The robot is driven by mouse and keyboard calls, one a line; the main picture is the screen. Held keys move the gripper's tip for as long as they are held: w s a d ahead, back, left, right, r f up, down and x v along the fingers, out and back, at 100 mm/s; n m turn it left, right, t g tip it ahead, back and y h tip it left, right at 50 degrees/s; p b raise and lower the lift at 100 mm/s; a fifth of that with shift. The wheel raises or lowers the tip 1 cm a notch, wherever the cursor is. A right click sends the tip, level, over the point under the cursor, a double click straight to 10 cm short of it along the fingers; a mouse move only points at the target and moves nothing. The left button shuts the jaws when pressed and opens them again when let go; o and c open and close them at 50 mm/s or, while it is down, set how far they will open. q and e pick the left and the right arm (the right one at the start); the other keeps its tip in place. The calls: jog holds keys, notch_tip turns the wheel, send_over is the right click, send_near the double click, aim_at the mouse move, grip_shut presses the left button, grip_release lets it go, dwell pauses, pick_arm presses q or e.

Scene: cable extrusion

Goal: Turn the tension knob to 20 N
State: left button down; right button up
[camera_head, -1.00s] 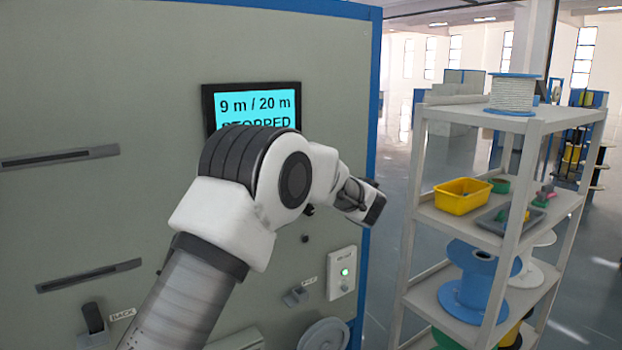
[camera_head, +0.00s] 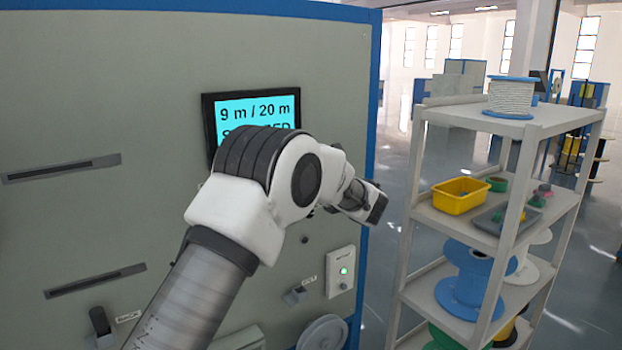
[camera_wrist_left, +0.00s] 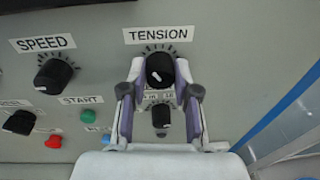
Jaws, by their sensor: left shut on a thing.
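The black TENSION knob (camera_wrist_left: 160,70) sits under its label on the panel in the left wrist view, with tick marks around its top. It has a white pointer mark whose exact reading I cannot tell. My left gripper (camera_wrist_left: 160,74) has a finger on each side of this knob and is shut on it. In the head view, my left arm is in front of the panel and hides the knob and fingertips. The screen (camera_head: 258,108) reads "9 m / 20 m", with its lower line mostly hidden. My right gripper is not in view.
The SPEED knob (camera_wrist_left: 54,76) is left of TENSION, and a smaller black knob (camera_wrist_left: 161,116) is just below, between my fingers. A green START button (camera_wrist_left: 88,116) and a red button (camera_wrist_left: 54,141) are lower left. A shelf (camera_head: 540,130) with spools stands right of the machine.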

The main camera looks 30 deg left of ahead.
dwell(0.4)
pick_arm(q)
jog(key=c, duration=0.8)
grip_release()
jog(key=shift+c, duration=0.2)
jog(key=shift+a+f, duration=0.1)
jog(key=shift+a, duration=0.05)
jog(key=v, duration=1.2)
jog(key=shift+w, duration=0.15)
